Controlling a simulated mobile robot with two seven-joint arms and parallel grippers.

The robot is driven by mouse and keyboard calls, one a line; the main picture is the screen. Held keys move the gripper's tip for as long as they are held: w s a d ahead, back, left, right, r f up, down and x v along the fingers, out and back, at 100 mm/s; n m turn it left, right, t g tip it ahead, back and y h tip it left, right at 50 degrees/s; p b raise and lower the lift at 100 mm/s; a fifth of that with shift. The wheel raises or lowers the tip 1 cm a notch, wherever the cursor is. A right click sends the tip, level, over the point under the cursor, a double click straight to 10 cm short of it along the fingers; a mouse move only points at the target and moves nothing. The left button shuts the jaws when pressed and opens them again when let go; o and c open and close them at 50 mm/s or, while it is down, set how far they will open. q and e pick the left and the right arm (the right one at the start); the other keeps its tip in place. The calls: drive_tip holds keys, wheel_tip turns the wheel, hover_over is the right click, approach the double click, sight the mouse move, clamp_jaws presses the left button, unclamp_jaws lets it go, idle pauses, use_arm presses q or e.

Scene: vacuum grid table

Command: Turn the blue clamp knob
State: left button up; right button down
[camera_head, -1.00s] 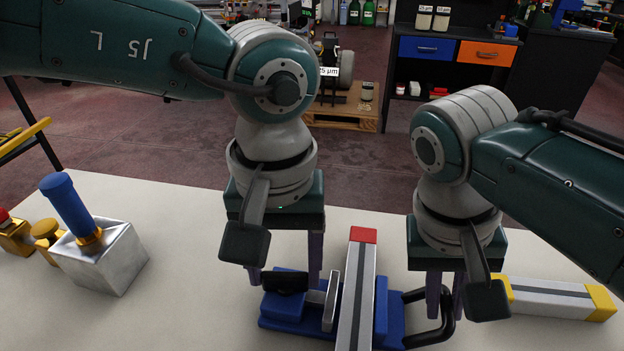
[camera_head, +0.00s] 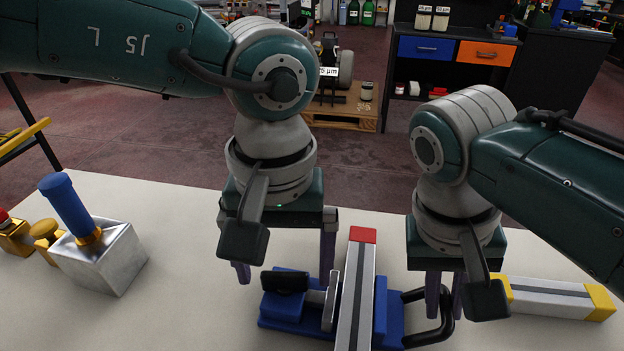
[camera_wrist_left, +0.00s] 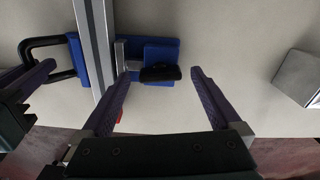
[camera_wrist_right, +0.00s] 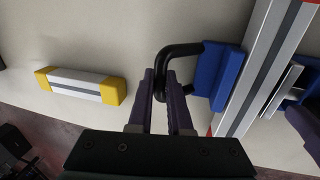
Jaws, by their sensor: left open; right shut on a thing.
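The blue clamp (camera_head: 388,315) lies on the table under a long aluminium bar with a red end (camera_head: 362,236). Its dark knob (camera_head: 284,281) is at the left end, beside a grey metal jaw plate (camera_head: 331,300). My left gripper (camera_head: 285,277) is open, its fingers spread to either side of the knob. In the left wrist view, the knob (camera_wrist_left: 160,74) shows between the open fingertips, apart from both; its height relative to them is unclear. My right gripper (camera_wrist_right: 160,88) is shut on the black handle (camera_wrist_right: 180,51) at the clamp's other end.
A metal block with a blue-handled tool (camera_head: 68,205) stands at the left, with brass pieces (camera_head: 45,235) beside it. A second aluminium bar with yellow ends (camera_head: 550,298) lies at the right. The table (camera_head: 180,315) is clear between the block and clamp.

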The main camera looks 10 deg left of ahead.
sight(284, 274)
use_arm(q)
wheel_tip(284, 274, up, 12)
idle(0.4)
drive_tip(key=shift+f, duration=0.1)
